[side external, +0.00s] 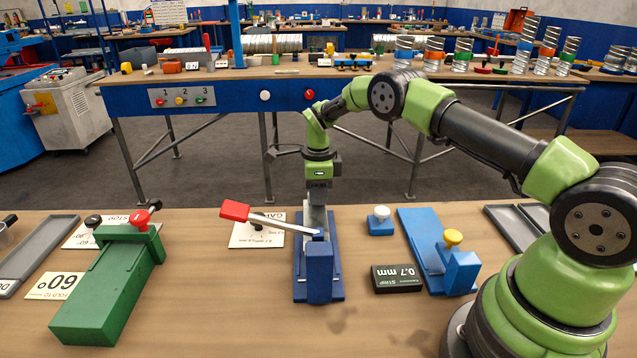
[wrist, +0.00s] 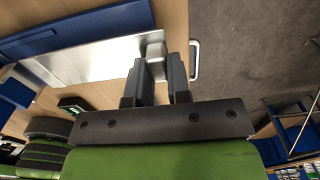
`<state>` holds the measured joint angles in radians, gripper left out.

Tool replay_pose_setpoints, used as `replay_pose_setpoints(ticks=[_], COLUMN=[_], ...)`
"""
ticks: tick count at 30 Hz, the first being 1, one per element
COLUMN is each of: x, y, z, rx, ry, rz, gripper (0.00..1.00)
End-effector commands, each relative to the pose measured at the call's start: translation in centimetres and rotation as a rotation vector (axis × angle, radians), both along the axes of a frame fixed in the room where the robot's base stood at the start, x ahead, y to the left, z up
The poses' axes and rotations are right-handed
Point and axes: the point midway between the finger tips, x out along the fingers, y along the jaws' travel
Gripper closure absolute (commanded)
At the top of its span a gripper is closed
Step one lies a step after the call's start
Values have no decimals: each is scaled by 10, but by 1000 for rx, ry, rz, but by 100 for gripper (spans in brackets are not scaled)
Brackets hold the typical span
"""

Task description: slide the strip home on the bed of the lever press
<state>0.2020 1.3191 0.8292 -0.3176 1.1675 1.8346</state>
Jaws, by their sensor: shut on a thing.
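The blue lever press (side external: 320,272) stands on the bench in the side view, its lever with a red handle (side external: 235,211) reaching out to the left. The silver metal strip (side external: 316,218) lies along the press's blue bed, behind the upright block, which hides its near part. In the wrist view the strip (wrist: 85,60) looks flat and wide, with blue edges of the press beside it. My gripper (side external: 317,198) is over the strip's far end. In the wrist view my gripper (wrist: 157,68) is shut on a small pale block at the strip's end.
A green fixture (side external: 105,290) stands to the left. A blue fixture with a yellow knob (side external: 440,250) and a black 0.7 mm strip box (side external: 397,279) are to the right. A small blue block with a white knob (side external: 380,220) is behind the box. Bare bench lies in front.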

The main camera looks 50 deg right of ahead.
Motion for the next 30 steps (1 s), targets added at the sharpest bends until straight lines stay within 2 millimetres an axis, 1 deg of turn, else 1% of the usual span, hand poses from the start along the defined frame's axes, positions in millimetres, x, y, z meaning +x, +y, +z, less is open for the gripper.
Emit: replay_pose_setpoints(ticks=[4,18,25,30], x=[0,-28,-35,-36], y=[0,28,35,36], z=[-13,-14,-15,-15], rx=[0,1,0,0], ry=[1,1,0,-1], rz=[0,1,1,0], gripper=[100,100,100,100])
